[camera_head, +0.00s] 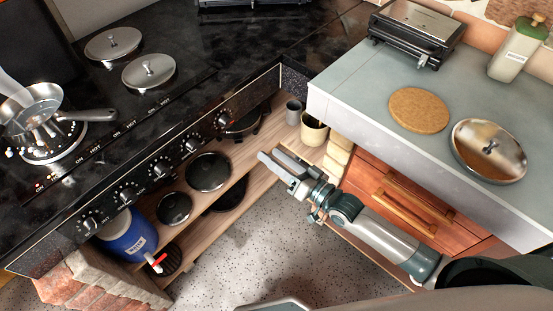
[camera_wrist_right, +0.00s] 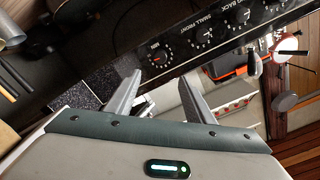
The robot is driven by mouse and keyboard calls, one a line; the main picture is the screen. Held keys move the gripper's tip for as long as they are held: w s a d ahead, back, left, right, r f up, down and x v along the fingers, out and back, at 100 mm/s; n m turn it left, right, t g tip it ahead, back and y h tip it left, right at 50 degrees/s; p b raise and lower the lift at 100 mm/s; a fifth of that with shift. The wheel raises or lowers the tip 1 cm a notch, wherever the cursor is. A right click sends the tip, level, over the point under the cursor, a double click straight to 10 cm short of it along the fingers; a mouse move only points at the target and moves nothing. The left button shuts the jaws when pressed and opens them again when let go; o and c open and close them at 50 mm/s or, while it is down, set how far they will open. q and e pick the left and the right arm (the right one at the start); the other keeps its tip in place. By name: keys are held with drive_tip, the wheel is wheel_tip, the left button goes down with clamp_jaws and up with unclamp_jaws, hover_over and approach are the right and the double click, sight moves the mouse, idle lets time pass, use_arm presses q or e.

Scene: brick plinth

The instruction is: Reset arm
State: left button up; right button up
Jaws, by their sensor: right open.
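My right arm comes in from the lower right in the head view. Its gripper (camera_head: 268,154) is open and empty, held out over the gap between the stove and the grey counter. In the right wrist view the same gripper (camera_wrist_right: 158,80) shows two separate fingers with nothing between them. They point towards the stove's knob panel (camera_wrist_right: 215,30). I cannot tell from this view whether they touch anything, but no contact shows. My left gripper does not show in either view.
A black stove (camera_head: 200,55) with two lids and a pan (camera_head: 35,105) is at left. Shelves below hold cookware and a blue container (camera_head: 128,238). Speckled floor (camera_head: 275,250) is open.

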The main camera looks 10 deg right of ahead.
drive_tip(key=shift+s+d, duration=0.1)
drive_tip(key=shift+s, duration=0.1)
idle(0.5)
drive_tip(key=s+d+f+g+h, duration=0.1)
drive_tip(key=s+d+f+h, duration=0.15)
drive_tip(key=f, duration=0.75)
drive_tip(key=s+d+f+g+h, duration=0.1)
drive_tip(key=s+d+f+h, duration=0.15)
drive_tip(key=f, duration=0.65)
drive_tip(key=s+d+f+g+h, duration=0.2)
drive_tip(key=s+d+f, duration=0.15)
drive_tip(key=f, duration=0.65)
drive_tip(key=s+d+f+n+g+h, duration=0.1)
drive_tip(key=s+f+g, duration=0.2)
drive_tip(key=s+f, duration=0.7)
drive_tip(key=s+f+n+g+h, duration=0.1)
drive_tip(key=s+f+g, duration=0.2)
drive_tip(key=s+f, duration=0.8)
drive_tip(key=s, duration=0.7)
drive_tip(key=shift+d+n+h, duration=0.3)
drive_tip(key=shift+d+n, duration=0.1)
